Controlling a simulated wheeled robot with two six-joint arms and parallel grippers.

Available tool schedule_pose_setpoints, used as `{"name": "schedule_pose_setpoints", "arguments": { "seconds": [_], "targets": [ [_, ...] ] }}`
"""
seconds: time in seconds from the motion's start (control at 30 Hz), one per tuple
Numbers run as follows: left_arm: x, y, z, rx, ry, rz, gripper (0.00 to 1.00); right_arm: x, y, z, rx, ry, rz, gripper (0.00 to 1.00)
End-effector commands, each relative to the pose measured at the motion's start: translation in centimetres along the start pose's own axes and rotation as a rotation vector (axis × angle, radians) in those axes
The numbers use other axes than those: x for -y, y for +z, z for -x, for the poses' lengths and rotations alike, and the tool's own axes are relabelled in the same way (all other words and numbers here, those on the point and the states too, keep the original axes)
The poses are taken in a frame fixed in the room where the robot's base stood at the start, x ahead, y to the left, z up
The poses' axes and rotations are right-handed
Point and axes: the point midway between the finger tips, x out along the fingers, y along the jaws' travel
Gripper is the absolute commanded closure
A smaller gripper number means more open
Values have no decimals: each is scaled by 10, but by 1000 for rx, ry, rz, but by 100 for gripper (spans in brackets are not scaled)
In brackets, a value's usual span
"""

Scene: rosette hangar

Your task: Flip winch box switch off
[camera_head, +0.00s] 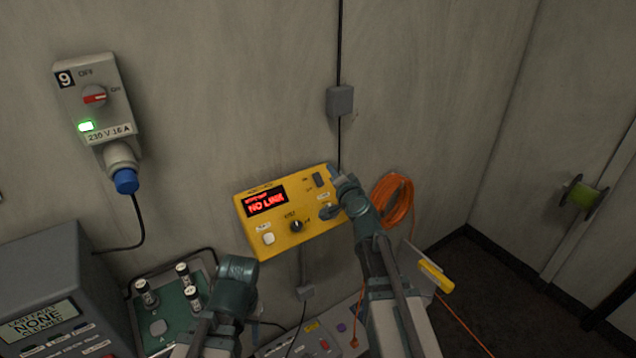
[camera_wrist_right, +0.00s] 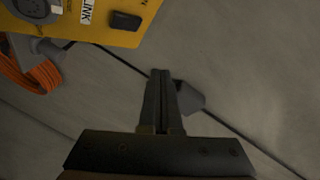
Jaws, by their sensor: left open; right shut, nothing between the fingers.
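The yellow winch box (camera_head: 285,212) hangs on the wall with a red "NO LINK" display. Its dark rocker switch (camera_head: 318,180) sits at the upper right corner of its face; I cannot tell which way it is tipped. The switch also shows at the top of the right wrist view (camera_wrist_right: 125,21). My right gripper (camera_head: 334,172) is beside the box's upper right corner, close to the switch; in the right wrist view its fingers (camera_wrist_right: 161,75) are shut, empty and apart from the switch. My left gripper (camera_head: 237,268) is low, below the box's left side, open, its fingertips mostly hidden.
A breaker with a red knob (camera_head: 95,97) and blue plug is on the wall at left. An orange cable coil (camera_head: 393,203) hangs right of the box. A grey junction box (camera_head: 340,100) is above. A green board (camera_head: 165,315) and a grey console (camera_head: 45,290) stand at lower left.

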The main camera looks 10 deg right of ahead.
Motion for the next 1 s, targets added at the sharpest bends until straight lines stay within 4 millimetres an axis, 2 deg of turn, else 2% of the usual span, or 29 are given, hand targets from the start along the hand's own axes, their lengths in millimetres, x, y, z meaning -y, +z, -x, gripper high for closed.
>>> {"name": "schedule_pose_setpoints", "arguments": {
  "seconds": [0.03, 0.2, 0.5, 1.0],
  "targets": [
    [-1, -1, -10, 0, 0, 0, 50, -8, 6, -7, 1, 0, 1, 100],
    [-3, -2, -29, 0, 0, 1, 50, -21, 18, -24, 0, 0, 1, 100],
    [-5, -3, -53, 0, 0, 2, 50, -36, 35, -47, 1, 0, 1, 100],
    [-6, -4, -59, 0, 0, 2, 50, -39, 39, -54, 0, 0, 1, 100]
  ]
}}
